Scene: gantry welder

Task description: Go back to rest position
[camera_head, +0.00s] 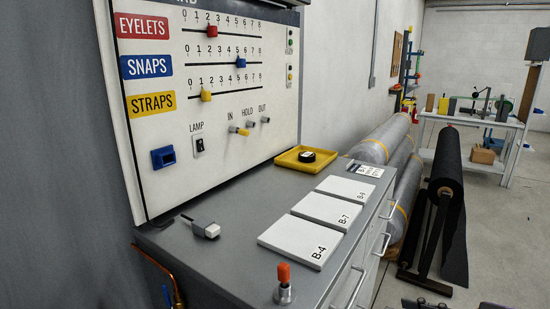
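Neither of my grippers can be made out in the head view. Small dark shapes (426,304) cut off at the bottom edge, right of the cabinet, are too little shown to identify. The grey cabinet top (225,262) carries a white panel (150,60) with red, blue and yellow sliders.
White plates (300,240), a yellow tray (306,157) holding a black round item, a grey plug (205,228) and an orange-topped post (284,280) are on the cabinet. Rolls (385,140) and a black roll stand (440,205) are right; a workbench (478,119) is behind. Floor shows between.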

